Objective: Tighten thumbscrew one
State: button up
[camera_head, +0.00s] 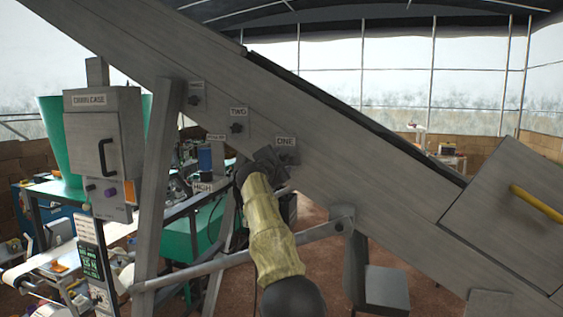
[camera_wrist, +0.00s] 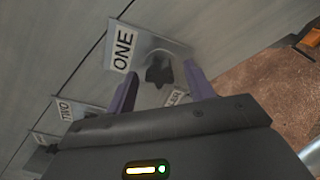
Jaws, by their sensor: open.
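Thumbscrew one is a dark lobed knob (camera_wrist: 159,71) on a pale metal plate under the label ONE (camera_wrist: 122,50). In the head view its label ONE (camera_head: 286,142) is on the side of the sloping grey conveyor, and the knob (camera_head: 288,158) shows just below it, partly behind my gripper. My gripper (camera_wrist: 158,90) is open, with one purple-grey finger on each side of the knob in the wrist view. I cannot tell whether the fingers touch it. In the head view my gripper (camera_head: 270,160) is close against the conveyor side.
Thumbscrew two (camera_head: 236,128) sits further up the conveyor (camera_head: 370,165), with another knob (camera_head: 194,100) above it. A grey control box (camera_head: 103,150) with a handle stands at left. A diagonal brace (camera_head: 240,255) crosses below my arm. Brown floor shows at lower right.

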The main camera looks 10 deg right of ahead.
aim_at(282, 160)
jog(key=shift+b+v, duration=1.6)
jog(key=shift+b, duration=0.05)
jog(key=shift+s+a, duration=0.15)
jog(key=shift+s, duration=0.15)
jog(key=shift+r, duration=0.1)
